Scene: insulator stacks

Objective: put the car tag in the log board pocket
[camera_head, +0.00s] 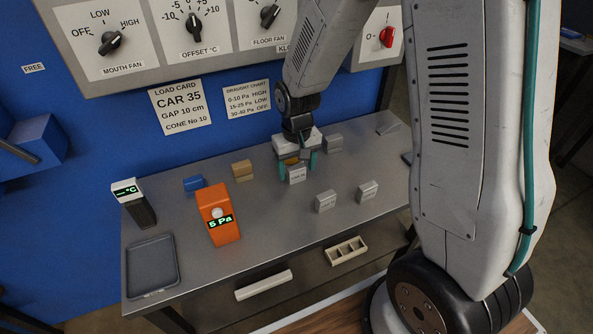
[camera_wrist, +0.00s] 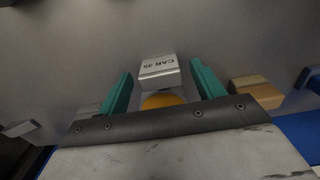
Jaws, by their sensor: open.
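Several small silver tag blocks stand on the metal bench. One silver tag (camera_head: 297,176) is at my gripper; in the wrist view its label (camera_wrist: 158,66) reads CAR and a number that looks like 25, too small to be sure. Other tags stand to the right (camera_head: 325,202), (camera_head: 367,191) and behind (camera_head: 332,143). My gripper (camera_head: 298,168) is open and points down, its teal fingers (camera_wrist: 160,88) on either side of the tag's near end. I cannot tell whether they touch it. A yellow-orange rounded thing (camera_wrist: 162,100) shows between the fingers. I cannot make out the log board pocket.
An orange meter (camera_head: 218,215) reading 5 Pa, a thermometer (camera_head: 134,203), a grey tray (camera_head: 152,267), a blue block (camera_head: 194,184) and a tan block (camera_head: 242,168) stand on the bench. Cream holders (camera_head: 264,285), (camera_head: 346,251) are along its front. A load card (camera_head: 180,106) reads CAR 35.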

